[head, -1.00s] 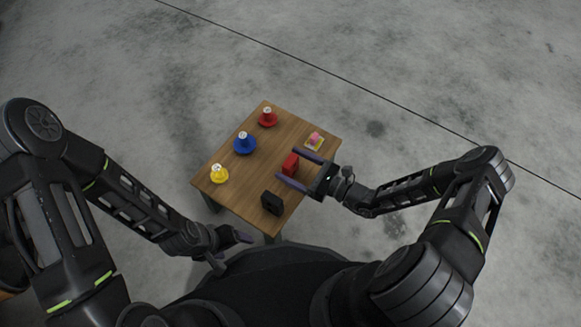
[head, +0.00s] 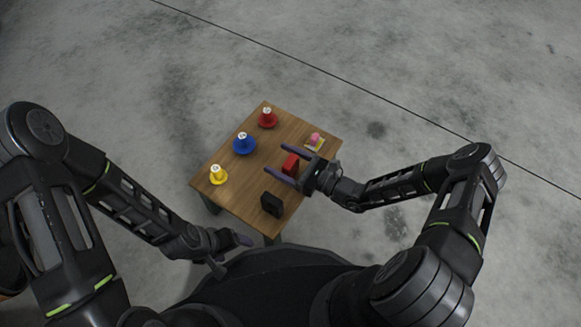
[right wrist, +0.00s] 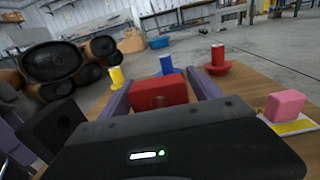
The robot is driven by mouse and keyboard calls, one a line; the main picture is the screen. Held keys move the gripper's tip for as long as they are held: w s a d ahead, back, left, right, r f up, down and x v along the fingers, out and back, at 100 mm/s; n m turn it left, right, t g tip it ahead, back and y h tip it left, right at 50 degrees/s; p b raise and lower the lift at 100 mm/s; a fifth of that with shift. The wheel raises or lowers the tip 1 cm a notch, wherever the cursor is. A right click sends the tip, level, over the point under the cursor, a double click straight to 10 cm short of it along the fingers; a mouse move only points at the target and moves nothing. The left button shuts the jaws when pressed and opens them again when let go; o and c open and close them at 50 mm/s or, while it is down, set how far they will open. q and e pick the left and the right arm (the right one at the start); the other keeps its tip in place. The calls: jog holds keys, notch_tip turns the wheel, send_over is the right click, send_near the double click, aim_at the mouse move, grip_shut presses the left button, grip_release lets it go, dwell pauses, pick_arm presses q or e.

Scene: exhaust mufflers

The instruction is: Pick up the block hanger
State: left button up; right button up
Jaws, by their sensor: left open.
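A red block (head: 290,165) stands on the small wooden table between the two purple fingers of my right gripper (head: 275,160). That gripper is open and the fingers straddle the block. In the right wrist view, the red block (right wrist: 158,92) sits between the open fingers; whether they touch it is unclear. My left gripper (head: 231,253) is open and empty, off the table's near left side. A black block (head: 271,205) stands near the table's front edge. I cannot tell from the pictures which piece is named the block hanger.
The wooden table (head: 235,200) also carries yellow (head: 218,175), blue (head: 244,143) and red (head: 267,118) round-based pieces along its left side. A pink piece on a yellow base (head: 315,141) is near the right gripper.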

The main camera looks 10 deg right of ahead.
jog(key=c, duration=1.3)
notch_tip(320, 180, up, 10)
jog(key=p, duration=0.5)
